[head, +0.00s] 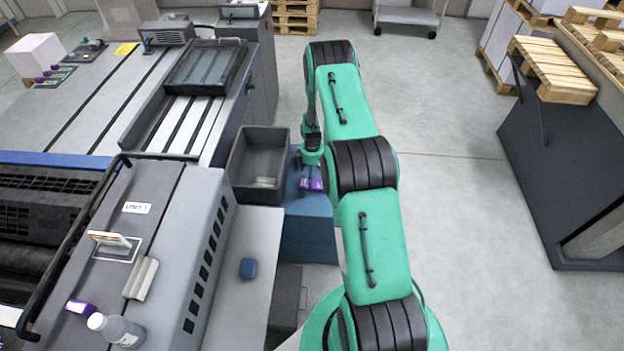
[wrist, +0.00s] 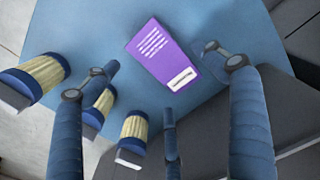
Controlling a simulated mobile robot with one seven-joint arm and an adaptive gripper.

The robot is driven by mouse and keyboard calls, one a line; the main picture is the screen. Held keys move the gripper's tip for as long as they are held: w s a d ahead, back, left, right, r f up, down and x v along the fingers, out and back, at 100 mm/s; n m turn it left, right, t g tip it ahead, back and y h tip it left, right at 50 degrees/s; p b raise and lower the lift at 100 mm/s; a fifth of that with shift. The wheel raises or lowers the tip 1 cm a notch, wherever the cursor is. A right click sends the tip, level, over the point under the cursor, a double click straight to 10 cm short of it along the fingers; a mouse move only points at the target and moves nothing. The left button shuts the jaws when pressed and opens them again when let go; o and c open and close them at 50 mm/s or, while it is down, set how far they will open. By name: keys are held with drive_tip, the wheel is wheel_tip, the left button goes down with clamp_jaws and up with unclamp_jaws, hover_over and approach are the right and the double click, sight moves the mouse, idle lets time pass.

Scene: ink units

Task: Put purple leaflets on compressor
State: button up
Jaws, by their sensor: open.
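The purple leaflets (wrist: 160,50), with white print and a white label, lie flat on a blue surface (wrist: 85,30) in the wrist view. They also show as a small purple patch (head: 317,185) below my gripper in the head view. My gripper (wrist: 162,62) is open and empty, its fingers spread to either side of the leaflets, with no clear contact. In the head view my gripper (head: 306,172) is over the blue stand beside the dark bin. A grey finned box (head: 167,31) at the back left may be the compressor; I cannot tell for sure.
A dark bin (head: 243,155) stands left of my gripper. Another purple item (head: 80,307) and a white bottle (head: 118,330) are on the grey press unit. Pallets (head: 553,68) stand right; open floor lies between.

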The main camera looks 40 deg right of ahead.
wheel_tip(320, 180, up, 7)
drive_tip(key=shift+r, duration=0.15)
idle(0.9)
